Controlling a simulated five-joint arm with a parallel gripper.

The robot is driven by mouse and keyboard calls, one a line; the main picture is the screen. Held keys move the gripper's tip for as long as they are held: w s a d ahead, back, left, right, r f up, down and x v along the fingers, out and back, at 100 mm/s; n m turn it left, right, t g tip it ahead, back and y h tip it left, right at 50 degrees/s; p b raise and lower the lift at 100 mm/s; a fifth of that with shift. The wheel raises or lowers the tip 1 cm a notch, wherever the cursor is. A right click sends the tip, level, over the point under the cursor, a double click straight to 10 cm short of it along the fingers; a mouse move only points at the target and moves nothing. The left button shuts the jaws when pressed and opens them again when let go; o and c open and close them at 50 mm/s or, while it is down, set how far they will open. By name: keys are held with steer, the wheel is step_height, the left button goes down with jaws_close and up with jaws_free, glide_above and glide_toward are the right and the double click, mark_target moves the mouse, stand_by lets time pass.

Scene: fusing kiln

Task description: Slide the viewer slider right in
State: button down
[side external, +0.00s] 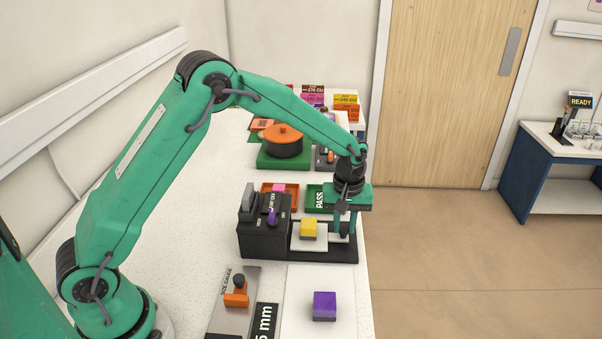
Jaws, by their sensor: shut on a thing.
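The viewer (258,240) is a black box on a long dark base, with a purple knob (272,217) on its front. The viewer slider (308,243) is a pale plate on the base, to the right of the box. A yellow block (309,227) sits on the plate, outside the box. My gripper (345,231) points down at the right end of the base and is shut on the slider at its right end. The fingers largely hide the gripped part.
A green PASS tray (320,198) and an orange tray (293,191) with a pink block lie behind the viewer. A purple block (324,305) sits on a white board in front. A size gauge (235,300) is front left. An orange-lidded pot (283,140) stands farther back.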

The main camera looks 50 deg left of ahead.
steer(key=s+a, duration=0.7)
steer(key=shift+a, duration=0.1)
steer(key=c, duration=1.2)
jaws_free()
steer(key=shift+c, duration=0.2)
steer(key=shift+w, duration=0.1)
steer(key=w+d, duration=0.7)
steer(key=d, duration=0.1)
steer(key=shift+w+r, duration=0.35)
step_height(320, 180, up, 8)
step_height(320, 180, up, 10)
steer(key=m+t, duration=0.2)
steer(key=m, duration=0.1)
glide_above(304, 222)
steer(key=s+d, duration=0.2)
steer(key=d, duration=0.2)
steer(key=s+a+r+m+t, duration=0.1)
steer(key=s+a+m, duration=0.1)
steer(key=s, duration=0.7)
steer(key=s+a+r+m+t, duration=0.1)
steer(key=s+a+m+t, duration=0.1)
steer(key=s, duration=0.8)
steer(key=shift+s+a+r+m+t, duration=0.15)
steer(key=shift+s+r+m+t, duration=0.15)
steer(key=shift+m, duration=0.6)
